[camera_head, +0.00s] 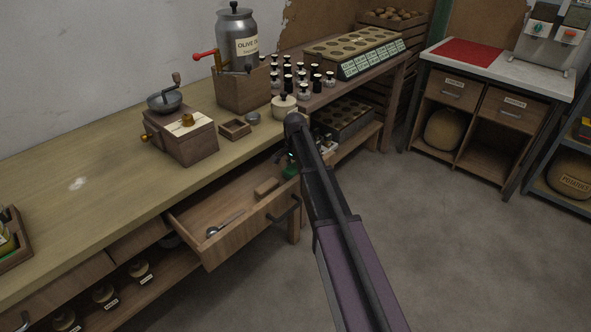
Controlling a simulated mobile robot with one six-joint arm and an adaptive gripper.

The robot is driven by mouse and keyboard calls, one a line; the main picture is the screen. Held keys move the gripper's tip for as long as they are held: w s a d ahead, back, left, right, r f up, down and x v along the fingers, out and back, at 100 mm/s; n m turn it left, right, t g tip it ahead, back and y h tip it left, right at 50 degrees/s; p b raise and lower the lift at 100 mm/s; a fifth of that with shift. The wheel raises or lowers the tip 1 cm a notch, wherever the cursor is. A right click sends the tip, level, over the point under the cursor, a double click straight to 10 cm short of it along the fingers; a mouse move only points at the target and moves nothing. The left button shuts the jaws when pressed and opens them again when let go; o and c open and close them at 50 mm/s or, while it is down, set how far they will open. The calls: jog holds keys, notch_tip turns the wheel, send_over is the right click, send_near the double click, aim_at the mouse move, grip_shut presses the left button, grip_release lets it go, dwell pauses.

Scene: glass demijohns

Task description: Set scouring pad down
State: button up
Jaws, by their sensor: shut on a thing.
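My gripper (287,160) is at the end of my dark arm, over the right end of an open wooden drawer (190,224). It is small in the view and partly hidden by my arm. A small green pad (289,172), likely the scouring pad, shows at the fingertips, and my gripper is shut on it. I cannot tell whether the pad touches the drawer. In the drawer lie a brown block (266,187) and a metal ladle or spoon (224,225).
The workbench (80,180) above the drawer carries a wooden grinder (182,135), a small tray (234,128), a lidded pot (284,105) and several small bottles (302,84). The drawer's middle and left have bare room. Open floor (450,250) lies to the right.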

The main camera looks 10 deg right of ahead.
aim_at(295, 167)
jog(key=shift+f, duration=0.15)
jog(key=o, duration=1)
notch_tip(295, 167, up, 12)
jog(key=p, duration=1.2)
dwell(0.4)
jog(key=s+n, duration=1)
jog(key=s, duration=1.9)
jog(key=shift+a+n, duration=0.4)
jog(key=shift+a, duration=0.05)
